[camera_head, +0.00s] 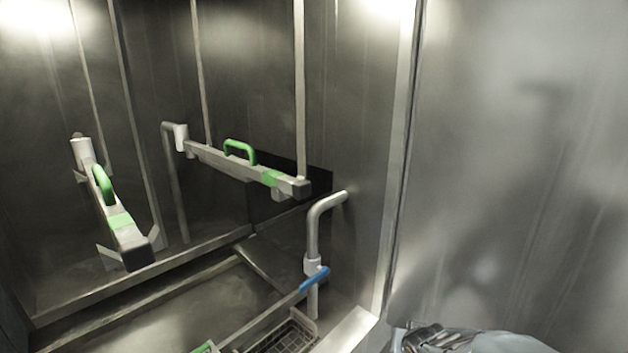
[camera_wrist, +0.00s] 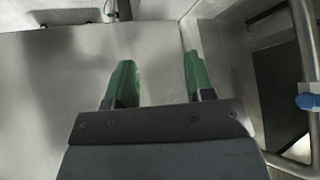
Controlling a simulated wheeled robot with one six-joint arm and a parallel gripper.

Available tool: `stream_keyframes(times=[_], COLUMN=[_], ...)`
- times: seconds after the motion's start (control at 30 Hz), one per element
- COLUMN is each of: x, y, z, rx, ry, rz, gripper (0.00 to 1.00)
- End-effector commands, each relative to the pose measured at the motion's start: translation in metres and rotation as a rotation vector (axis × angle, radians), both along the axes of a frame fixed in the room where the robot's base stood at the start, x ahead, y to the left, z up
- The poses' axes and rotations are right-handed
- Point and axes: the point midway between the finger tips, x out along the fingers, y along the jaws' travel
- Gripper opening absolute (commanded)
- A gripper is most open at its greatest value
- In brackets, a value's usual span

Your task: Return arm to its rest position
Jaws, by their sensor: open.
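My gripper (camera_wrist: 158,78) shows in the wrist view with two green fingers spread apart and nothing between them. It faces a plain grey metal surface. In the head view a grey part of my arm (camera_head: 475,340) shows at the bottom right, in front of the metal wall; the fingers cannot be made out there.
A metal wash chamber opens on the left, with two spray arms (camera_head: 205,155) (camera_head: 118,222) bearing green handles. A bent pipe (camera_head: 313,235) with a blue handle (camera_head: 314,279) stands near the chamber's right edge. A wire basket (camera_head: 283,338) lies low. A flat metal wall (camera_head: 520,150) fills the right.

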Motion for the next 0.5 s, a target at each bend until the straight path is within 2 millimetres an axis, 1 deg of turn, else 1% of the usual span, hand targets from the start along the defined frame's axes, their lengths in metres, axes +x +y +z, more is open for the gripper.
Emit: stream_keyframes(times=[0.03,0.07,0.1,0.17,0.2,0.27,0.3,0.4,0.5], x=[-0.014,-0.024,-0.038,-0.059,-0.073,-0.093,-0.106,-0.124,-0.127], y=[-0.004,-0.005,-0.005,-0.001,0.004,0.015,0.022,0.039,0.047], z=[0.009,0.013,0.019,0.029,0.037,0.05,0.059,0.08,0.098], rx=[-0.06,-0.089,-0.115,-0.132,-0.131,-0.114,-0.096,-0.046,-0.03], ry=[0.072,0.124,0.191,0.282,0.333,0.393,0.415,0.411,0.343], rz=[0.009,0.022,0.04,0.079,0.11,0.161,0.19,0.224,0.232], gripper=[0.49,0.49,0.49,0.49,0.49,0.49,0.49,0.49,0.49])
